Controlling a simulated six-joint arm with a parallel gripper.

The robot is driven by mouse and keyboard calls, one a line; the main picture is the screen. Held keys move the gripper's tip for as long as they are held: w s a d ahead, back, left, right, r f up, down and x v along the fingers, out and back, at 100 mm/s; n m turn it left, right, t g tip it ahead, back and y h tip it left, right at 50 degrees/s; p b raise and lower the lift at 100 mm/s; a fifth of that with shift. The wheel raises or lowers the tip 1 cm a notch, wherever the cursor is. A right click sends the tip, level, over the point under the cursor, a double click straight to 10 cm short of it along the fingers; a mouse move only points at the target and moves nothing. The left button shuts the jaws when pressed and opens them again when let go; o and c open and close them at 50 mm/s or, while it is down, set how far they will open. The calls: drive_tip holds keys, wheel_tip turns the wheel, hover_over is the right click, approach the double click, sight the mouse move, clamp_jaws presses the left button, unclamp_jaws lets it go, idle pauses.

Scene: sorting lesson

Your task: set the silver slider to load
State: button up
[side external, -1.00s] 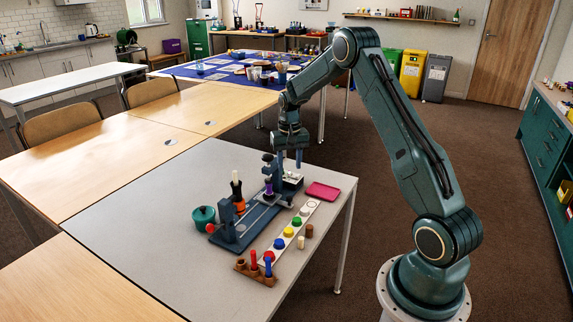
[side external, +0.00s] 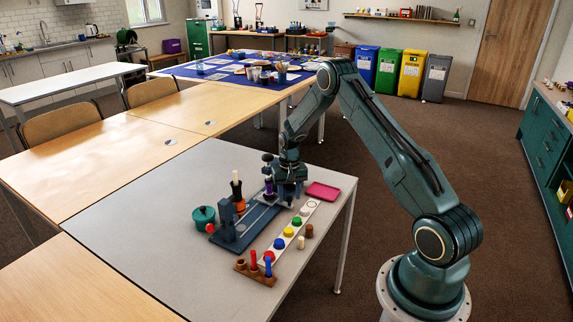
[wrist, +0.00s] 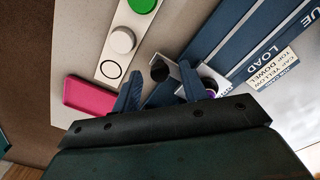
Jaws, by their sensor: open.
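The silver slider shows in the wrist view as a pale metal piece (wrist: 173,66) with a black knob (wrist: 160,73), just beyond my fingertips. Its position along the track cannot be told for sure. The word LOAD (wrist: 262,52) is printed on a blue strip to its right. My gripper (wrist: 160,84) is open, with one finger on each side of the knob. I cannot tell whether they touch it. In the side view my gripper (side external: 287,196) is low over the far end of the blue fixture (side external: 238,233) and hides the slider there.
A white strip of coloured caps (side external: 289,232) and a pink tray (side external: 323,191) lie close to the right. A brown rack (side external: 255,273) of pegs stands in front, a teal pot (side external: 204,216) at left. The grey table's left part is clear.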

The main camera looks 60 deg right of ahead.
drive_tip(key=shift+f, duration=0.15)
clamp_jaws()
drive_tip(key=a, duration=0.8)
drive_tip(key=shift+a, duration=0.3)
unclamp_jaws()
